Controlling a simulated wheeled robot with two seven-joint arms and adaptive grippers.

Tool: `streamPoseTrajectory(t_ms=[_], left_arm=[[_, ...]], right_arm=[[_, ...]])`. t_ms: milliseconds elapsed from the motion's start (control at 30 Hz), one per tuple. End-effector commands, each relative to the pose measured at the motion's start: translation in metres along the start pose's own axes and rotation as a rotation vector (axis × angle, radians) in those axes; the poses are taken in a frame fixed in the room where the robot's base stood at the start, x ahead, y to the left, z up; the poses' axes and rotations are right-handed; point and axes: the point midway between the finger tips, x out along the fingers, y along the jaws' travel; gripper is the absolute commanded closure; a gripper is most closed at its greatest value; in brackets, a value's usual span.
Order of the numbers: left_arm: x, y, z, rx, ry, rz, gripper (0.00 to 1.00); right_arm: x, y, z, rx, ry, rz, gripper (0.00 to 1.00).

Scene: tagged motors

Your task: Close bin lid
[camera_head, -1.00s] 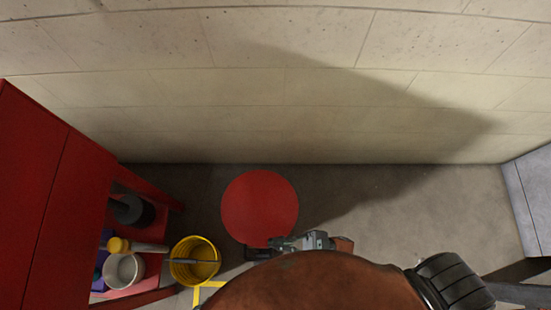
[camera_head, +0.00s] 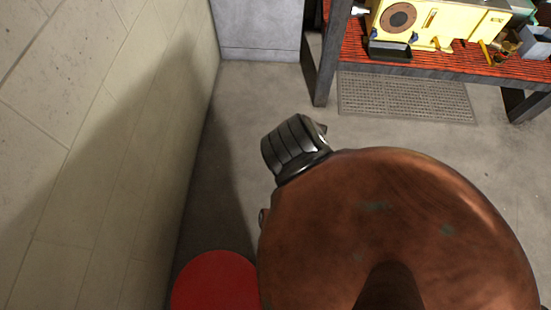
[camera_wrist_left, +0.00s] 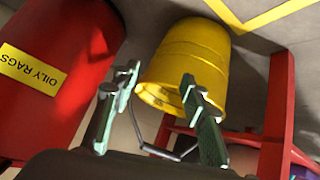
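The red bin (camera_wrist_left: 58,108) with a yellow "OILY RAGS" label (camera_wrist_left: 33,66) is at the left of the left wrist view, its label upside down. In the head view its round red top (camera_head: 214,284) shows at the bottom edge, cut by the frame and beside my large brown arm part. I cannot tell how the lid sits on the rim. My left gripper (camera_wrist_left: 158,78) is open, its fingers apart with nothing held between them, to the right of the bin. The right gripper is not in view.
A yellow bucket (camera_wrist_left: 187,60) with a wire handle lies beyond the left fingers, next to a red stand (camera_wrist_left: 277,115). A wall (camera_head: 100,150) runs along the left. A workbench (camera_head: 440,66) with a yellow machine (camera_head: 440,20) stands at the back right.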

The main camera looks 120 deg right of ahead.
Motion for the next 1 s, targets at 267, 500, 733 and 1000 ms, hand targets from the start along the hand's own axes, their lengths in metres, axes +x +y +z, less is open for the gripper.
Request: streamPoseTrajectory(t_ms=[267,500,733,1000], left_arm=[[0.0,0.0,0.001,0.001,0.003,0.001,0.6],[0.0,0.0,0.001,0.001,0.0,0.001,0.6],[-0.006,0.004,-0.017,-0.025,-0.047,-0.008,0.6],[-0.025,0.017,-0.041,-0.073,-0.164,0.001,0.6]], right_arm=[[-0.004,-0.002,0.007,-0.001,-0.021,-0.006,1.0],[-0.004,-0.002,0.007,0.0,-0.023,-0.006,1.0],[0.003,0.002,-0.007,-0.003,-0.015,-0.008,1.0],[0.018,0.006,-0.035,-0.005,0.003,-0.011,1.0]])
